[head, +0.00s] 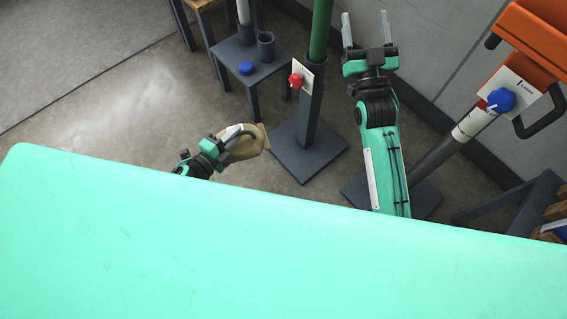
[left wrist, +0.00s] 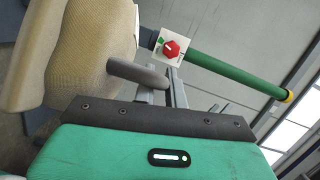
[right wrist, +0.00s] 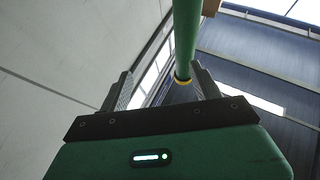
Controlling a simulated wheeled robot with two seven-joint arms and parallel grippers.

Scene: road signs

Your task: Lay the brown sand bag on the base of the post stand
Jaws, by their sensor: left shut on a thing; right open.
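The brown sand bag (head: 246,149) hangs at my left gripper (head: 240,132), which is shut on it; the bag fills the upper left of the left wrist view (left wrist: 75,50). The post stand (head: 309,107) holds an upright green post and has a red knob. Its dark square base (head: 318,157) lies on the floor, right of the bag, and its top looks bare. The stand's red knob also shows in the left wrist view (left wrist: 171,48). My right gripper (head: 366,25) is open and empty, right of the green post.
A second stand with a blue knob (head: 501,100) leans at the right, its base partly behind my right arm. A small dark table (head: 250,56) with a blue cap and a cup stands behind left. The turquoise surface (head: 260,250) fills the foreground. Open floor lies at left.

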